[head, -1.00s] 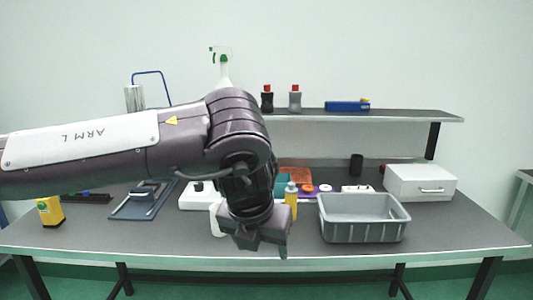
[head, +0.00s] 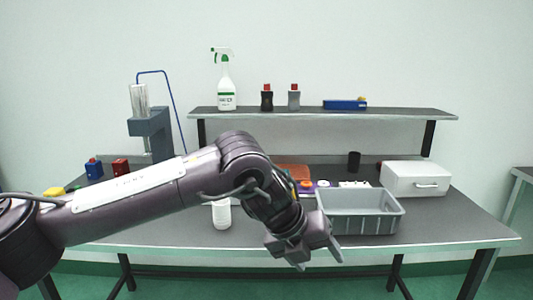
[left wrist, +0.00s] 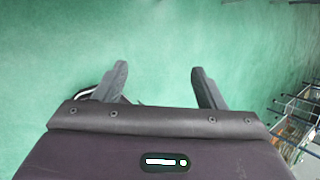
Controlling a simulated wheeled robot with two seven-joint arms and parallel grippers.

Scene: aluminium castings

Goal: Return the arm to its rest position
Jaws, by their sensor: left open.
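My left arm (head: 140,195) reaches in from the left across the front of the table. My left gripper (head: 320,260) hangs just in front of the table's front edge, below the grey bin, with its fingers apart and nothing between them. In the left wrist view the two fingers (left wrist: 160,88) stand wide apart over green floor. My right gripper is not in view.
The table (head: 440,225) carries a grey bin (head: 360,226), a white box (head: 415,180) and a white bottle (head: 221,214) close behind my arm. A shelf (head: 400,115) holds a spray bottle (head: 227,90). Green floor (left wrist: 50,60) is clear below the gripper.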

